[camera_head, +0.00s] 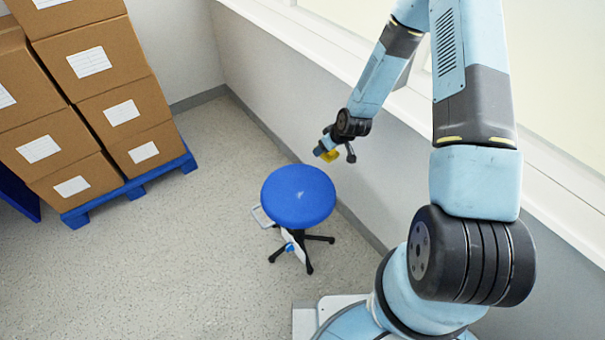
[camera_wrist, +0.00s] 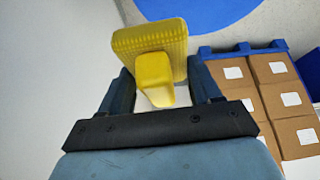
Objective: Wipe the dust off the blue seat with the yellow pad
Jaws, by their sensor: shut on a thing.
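The round blue seat (camera_head: 298,196) tops a stool with black legs in the middle of the head view. A small pale dust patch (camera_head: 305,194) lies near its centre. The seat also shows at the top of the wrist view (camera_wrist: 190,12), only in part. My gripper (camera_head: 328,152) is above and beyond the seat's far right edge, apart from it. It is shut on the yellow pad (camera_wrist: 150,42), gripping its narrower handle block between the two fingers. The pad's ribbed face side points away from my gripper. The dust does not show in the wrist view.
Stacked cardboard boxes (camera_head: 88,62) with white labels stand on a blue pallet (camera_head: 138,186) at the left. A grey wall (camera_head: 262,85) with a white ledge runs close behind the stool on the right. The floor left of the stool is clear.

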